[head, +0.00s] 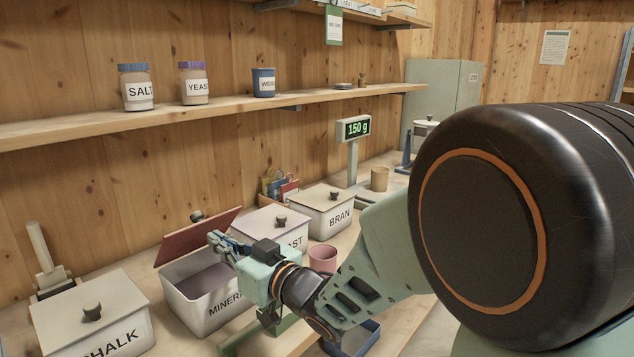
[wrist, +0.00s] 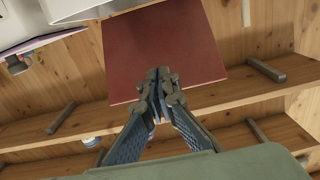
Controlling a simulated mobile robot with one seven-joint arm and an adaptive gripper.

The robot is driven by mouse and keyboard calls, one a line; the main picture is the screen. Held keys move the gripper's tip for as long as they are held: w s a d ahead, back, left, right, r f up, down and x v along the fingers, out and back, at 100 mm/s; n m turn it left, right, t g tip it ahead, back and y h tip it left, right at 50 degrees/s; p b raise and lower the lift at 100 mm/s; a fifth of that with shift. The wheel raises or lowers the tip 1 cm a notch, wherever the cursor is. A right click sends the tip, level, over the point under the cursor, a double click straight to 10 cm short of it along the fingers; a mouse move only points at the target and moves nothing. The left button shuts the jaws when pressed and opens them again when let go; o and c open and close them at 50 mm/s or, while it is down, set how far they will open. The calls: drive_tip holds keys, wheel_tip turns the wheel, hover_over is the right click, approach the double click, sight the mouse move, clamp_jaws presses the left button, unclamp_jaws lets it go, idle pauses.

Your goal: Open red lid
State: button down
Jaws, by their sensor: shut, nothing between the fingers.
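The red lid (head: 198,236) stands tilted up at the back edge of the white bin marked "MINERA…" (head: 183,309), and the bin's mouth is uncovered. A dark knob (head: 197,216) shows just behind the lid's upper edge. In the wrist view the lid (wrist: 150,45) is a broad dark red panel behind my fingertips. My gripper (head: 216,240) is shut and empty, in front of the lid above the bin's right side. Its closed fingers (wrist: 160,76) overlap the lid in the wrist view; I cannot tell if they touch it.
A lidded bin marked "CHALK" (head: 122,325) stands left, and bins ending "AST" (head: 293,240) and marked "BRAN" (head: 338,219) stand right. A pink cup (head: 322,257) is close to my arm. A shelf (head: 220,106) runs along the wall above.

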drive_tip(key=shift+b+x, duration=0.8)
drive_tip(key=shift+x, duration=5.45)
drive_tip(key=b+v, duration=0.1)
drive_tip(key=v, duration=1.2)
